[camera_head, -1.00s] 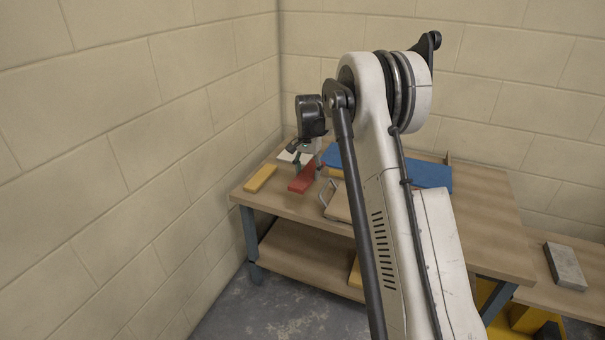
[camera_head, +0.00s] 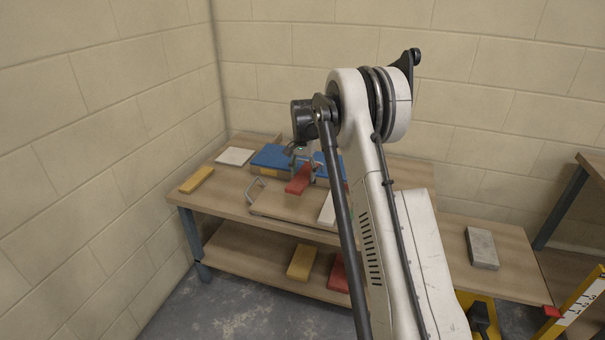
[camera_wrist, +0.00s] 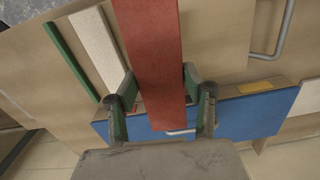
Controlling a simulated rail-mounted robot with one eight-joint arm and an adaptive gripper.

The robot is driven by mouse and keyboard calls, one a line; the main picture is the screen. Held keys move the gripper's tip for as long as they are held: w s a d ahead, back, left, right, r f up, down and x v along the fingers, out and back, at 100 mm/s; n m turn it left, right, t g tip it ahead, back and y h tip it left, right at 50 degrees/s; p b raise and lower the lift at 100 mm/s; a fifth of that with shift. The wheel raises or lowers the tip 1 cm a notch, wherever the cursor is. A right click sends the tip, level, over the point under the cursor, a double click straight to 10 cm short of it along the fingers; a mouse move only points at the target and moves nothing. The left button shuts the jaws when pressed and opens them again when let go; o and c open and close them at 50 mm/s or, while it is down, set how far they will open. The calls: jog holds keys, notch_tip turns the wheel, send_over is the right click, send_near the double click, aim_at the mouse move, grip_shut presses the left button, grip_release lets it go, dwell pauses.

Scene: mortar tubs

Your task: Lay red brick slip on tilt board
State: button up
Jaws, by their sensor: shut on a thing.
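My gripper (camera_head: 305,170) is shut on a red brick slip (camera_head: 299,180), a long flat bar. In the wrist view the red slip (camera_wrist: 155,55) runs between the fingers (camera_wrist: 163,105), and its near end overlaps the view of a blue board (camera_wrist: 255,112). In the head view the blue board (camera_head: 268,157) lies at the back of the bench, partly hidden by my arm. It looks like the tilt board, but its slope is hard to judge. The red slip appears held above the bench, between the blue board and a wooden handled board (camera_head: 285,205).
A white slab (camera_head: 234,156) and a yellow slip (camera_head: 196,180) lie on the bench's left. A white slip (camera_head: 327,209) lies on the wooden board, beside a green strip (camera_wrist: 70,60). Yellow and red pieces sit on the lower shelf. A grey block (camera_head: 482,248) lies right.

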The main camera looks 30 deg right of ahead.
aim_at(303, 203)
jog(key=shift+f+b, duration=2.35)
jog(key=shift+f, duration=2.65)
jog(key=shift+f+b, duration=0.3)
jog(key=shift+f, duration=0.2)
jog(key=o, duration=1.6)
jog(key=shift+r, duration=0.15)
